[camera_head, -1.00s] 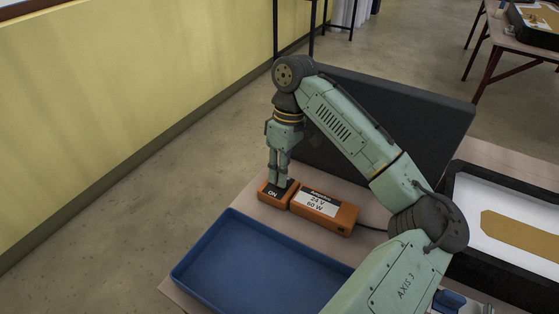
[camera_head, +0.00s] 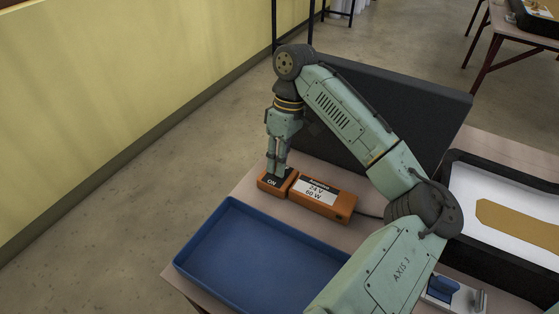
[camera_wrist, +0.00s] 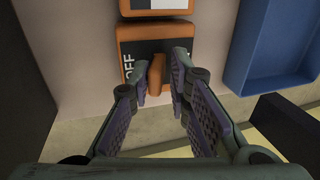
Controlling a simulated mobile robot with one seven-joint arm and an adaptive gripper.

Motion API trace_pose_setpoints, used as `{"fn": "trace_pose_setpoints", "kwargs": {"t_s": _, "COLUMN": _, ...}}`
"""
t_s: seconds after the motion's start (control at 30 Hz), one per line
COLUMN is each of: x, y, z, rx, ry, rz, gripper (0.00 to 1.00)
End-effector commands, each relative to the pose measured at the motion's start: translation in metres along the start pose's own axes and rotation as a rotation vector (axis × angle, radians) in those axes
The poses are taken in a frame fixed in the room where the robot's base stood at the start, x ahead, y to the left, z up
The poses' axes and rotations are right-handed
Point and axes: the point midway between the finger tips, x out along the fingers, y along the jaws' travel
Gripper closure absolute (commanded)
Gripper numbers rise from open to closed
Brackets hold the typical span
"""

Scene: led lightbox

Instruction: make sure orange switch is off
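The orange switch (camera_head: 264,185) is a small orange box with a black top at the table's left end. Its "ON" label shows on the near side in the head view. In the wrist view the switch (camera_wrist: 127,52) shows "OFF" on the left and an orange lever (camera_wrist: 156,72) in the middle. The label on the right is mostly hidden by a finger. My gripper (camera_head: 276,170) points down over the switch. Its fingertips (camera_wrist: 160,78) are partly apart, one on each side of the lever, with a narrow gap seeming to show on the right.
An orange power supply (camera_head: 323,199) marked 24 V 60 W sits beside the switch, with a cable on its right. A blue tray (camera_head: 228,199) lies in front. A dark upright panel (camera_head: 425,112) stands behind, and a black-framed lightbox (camera_head: 457,163) is at right.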

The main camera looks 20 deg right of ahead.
Motion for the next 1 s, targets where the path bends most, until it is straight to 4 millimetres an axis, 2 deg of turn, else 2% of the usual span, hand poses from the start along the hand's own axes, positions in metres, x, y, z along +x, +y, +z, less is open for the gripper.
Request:
{"fn": "trace_pose_setpoints", "kwargs": {"t_s": 0.17, "x": -0.017, "y": 0.001, "z": 0.0, "rx": 0.002, "ry": -0.001, "rz": 0.003, "gripper": 0.82}}
{"fn": "trace_pose_setpoints", "kwargs": {"t_s": 0.4, "x": -0.068, "y": 0.001, "z": 0.0, "rx": 0.003, "ry": -0.002, "rz": 0.005, "gripper": 0.82}}
{"fn": "trace_pose_setpoints", "kwargs": {"t_s": 0.6, "x": -0.103, "y": 0.0, "z": 0.0, "rx": 0.003, "ry": -0.001, "rz": 0.004, "gripper": 0.82}}
{"fn": "trace_pose_setpoints", "kwargs": {"t_s": 0.8, "x": -0.118, "y": 0.0, "z": 0.0, "rx": -0.001, "ry": 0.0, "rz": 0.0, "gripper": 0.82}}
{"fn": "trace_pose_setpoints", "kwargs": {"t_s": 1.0, "x": -0.12, "y": 0.0, "z": 0.0, "rx": -0.001, "ry": 0.0, "rz": 0.0, "gripper": 0.82}}
